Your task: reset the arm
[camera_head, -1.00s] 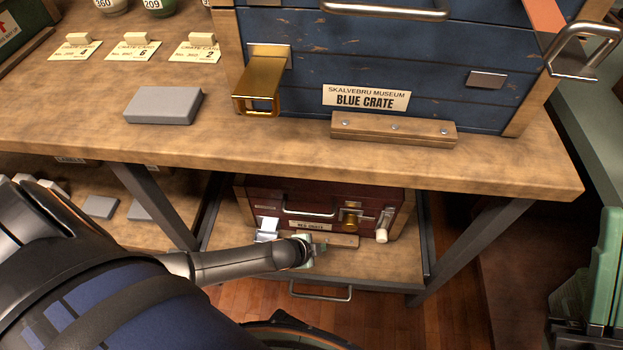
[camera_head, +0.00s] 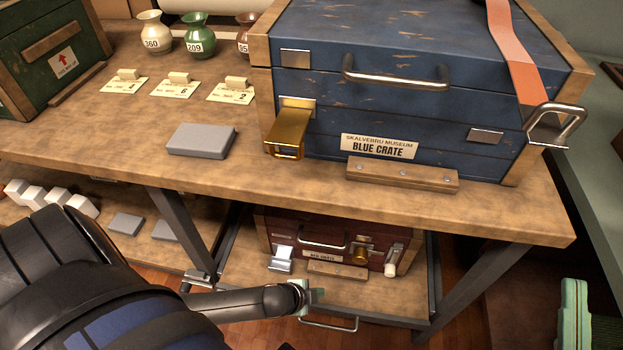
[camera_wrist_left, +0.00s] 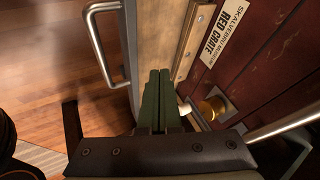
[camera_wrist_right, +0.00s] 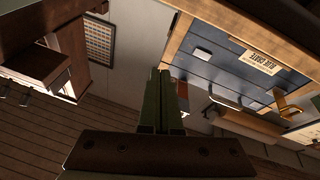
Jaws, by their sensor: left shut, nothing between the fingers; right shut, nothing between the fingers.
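My left gripper (camera_head: 316,295) is low in the head view, in front of the red crate (camera_head: 335,247) on the lower shelf. In the left wrist view its green fingers (camera_wrist_left: 158,100) are together with nothing between them, close to the shelf edge and the red crate's front (camera_wrist_left: 265,60). My right gripper shows in the right wrist view, its green fingers (camera_wrist_right: 161,100) together and empty. It points toward open space, with the blue crate (camera_wrist_right: 235,50) beyond to the right. A green part of the right arm shows at the head view's lower right.
The blue crate (camera_head: 400,105) stands on the upper table with a brass latch (camera_head: 287,133). A grey block (camera_head: 201,140), cards and vases (camera_head: 199,36) sit left of it. A drawer handle (camera_head: 330,324) juts from the lower shelf. Table legs (camera_head: 470,275) flank the shelf.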

